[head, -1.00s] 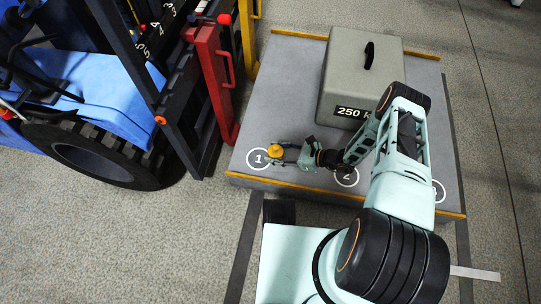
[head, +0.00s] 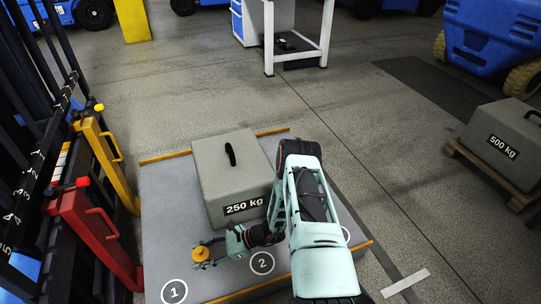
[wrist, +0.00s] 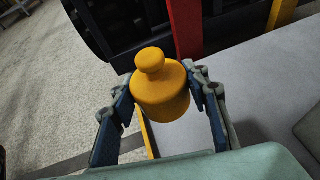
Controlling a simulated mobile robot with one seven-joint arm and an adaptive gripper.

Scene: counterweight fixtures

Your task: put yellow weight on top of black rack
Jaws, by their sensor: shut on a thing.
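The yellow weight (head: 201,254) is a small knobbed cylinder, upright between the fingers of my gripper (head: 209,250). In the wrist view the weight (wrist: 160,95) sits between both fingertips, and my gripper (wrist: 163,92) is shut on it. In the head view it shows up and to the right of the circle marked 1; it appears held above the grey platform. A tall black frame (head: 40,185) with white numbers stands at the far left of the head view. I cannot tell whether this is the black rack.
The grey platform (head: 165,205) bears a 250 kg block (head: 235,175) close behind my gripper. Red (head: 95,235) and yellow (head: 108,165) posts stand at its left. A white table (head: 268,40) is at the back; a 500 kg block (head: 505,140) is at right. Open floor lies between.

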